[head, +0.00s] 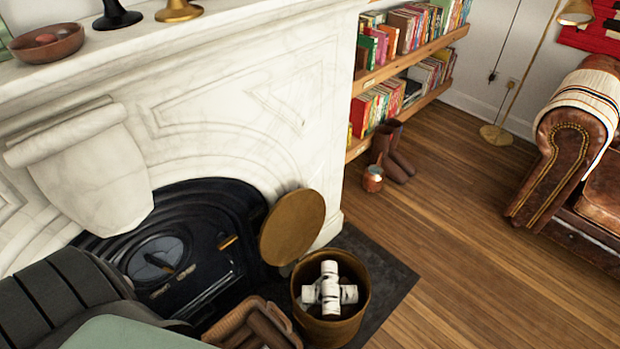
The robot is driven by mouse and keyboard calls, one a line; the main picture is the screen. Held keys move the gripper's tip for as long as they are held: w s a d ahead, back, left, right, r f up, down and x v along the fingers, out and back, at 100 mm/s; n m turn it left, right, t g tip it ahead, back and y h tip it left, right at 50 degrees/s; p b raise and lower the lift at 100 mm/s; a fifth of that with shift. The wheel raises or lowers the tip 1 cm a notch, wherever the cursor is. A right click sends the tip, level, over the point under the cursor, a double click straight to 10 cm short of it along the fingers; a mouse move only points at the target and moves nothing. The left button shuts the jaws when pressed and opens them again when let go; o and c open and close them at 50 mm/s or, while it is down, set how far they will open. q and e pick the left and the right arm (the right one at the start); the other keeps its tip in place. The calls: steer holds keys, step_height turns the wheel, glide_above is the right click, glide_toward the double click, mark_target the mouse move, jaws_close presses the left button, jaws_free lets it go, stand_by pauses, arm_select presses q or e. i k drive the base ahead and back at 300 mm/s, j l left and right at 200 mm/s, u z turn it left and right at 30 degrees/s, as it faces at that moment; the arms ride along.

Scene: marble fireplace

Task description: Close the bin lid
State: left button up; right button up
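The bin (360,325) is a round brass-coloured container on the dark hearth, in the lower middle of the head view. Its round lid (292,226) stands open, tilted up at the back left of the rim and close to the marble fireplace. White, bark-marked logs (330,290) lie inside the bin, and the top ones show near rim height. Neither of my grippers is in view.
A wicker basket of logs (262,328) stands left of the bin. The black fireplace insert (205,240) and marble surround (230,130) are behind. Boots (392,152) and a copper jar (373,179) stand by the bookshelves. The wooden floor (470,260) to the right is clear.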

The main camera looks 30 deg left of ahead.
mark_target(293, 225)
steer(key=l+u, duration=0.15)
steer(key=u, duration=0.7)
